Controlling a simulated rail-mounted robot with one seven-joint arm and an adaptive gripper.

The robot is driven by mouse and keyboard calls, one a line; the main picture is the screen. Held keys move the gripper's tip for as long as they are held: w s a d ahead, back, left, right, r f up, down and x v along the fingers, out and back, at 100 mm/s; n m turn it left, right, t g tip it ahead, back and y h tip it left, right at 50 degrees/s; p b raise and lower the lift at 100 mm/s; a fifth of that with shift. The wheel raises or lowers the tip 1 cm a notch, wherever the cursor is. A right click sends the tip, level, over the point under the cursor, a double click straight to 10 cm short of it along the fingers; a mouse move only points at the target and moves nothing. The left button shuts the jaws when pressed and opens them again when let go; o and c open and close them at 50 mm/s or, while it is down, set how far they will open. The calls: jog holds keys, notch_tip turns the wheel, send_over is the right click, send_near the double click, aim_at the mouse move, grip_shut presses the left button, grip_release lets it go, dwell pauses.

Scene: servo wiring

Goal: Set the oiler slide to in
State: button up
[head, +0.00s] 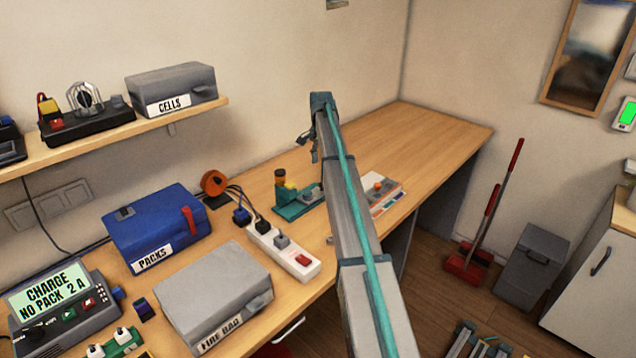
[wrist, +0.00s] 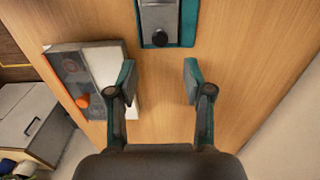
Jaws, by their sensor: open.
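The oiler (head: 290,212) stands on the bench in the head view, with a teal base, a yellow part and a brown-topped bottle. In the wrist view, a teal base with a grey block and a round black knob (wrist: 159,38) shows at the top edge; it looks like part of the oiler, cut off by the frame. I cannot tell its slide's setting. My gripper (wrist: 160,76) is open and empty, with bare bench between its fingers and the knob beyond the fingertips. In the head view, my gripper (head: 314,150) hangs at the arm's far end.
A grey panel with an orange knob (wrist: 83,101) lies left of my fingers in the wrist view; it also shows beside my arm in the head view (head: 383,185). A power strip (head: 290,255) and blue PACKS box (head: 155,228) stand left. The bench's far end is clear.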

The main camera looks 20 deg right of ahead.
aim_at(321, 183)
notch_tip(321, 183, down, 10)
jog(key=p, duration=0.3)
grip_shut()
dwell(0.4)
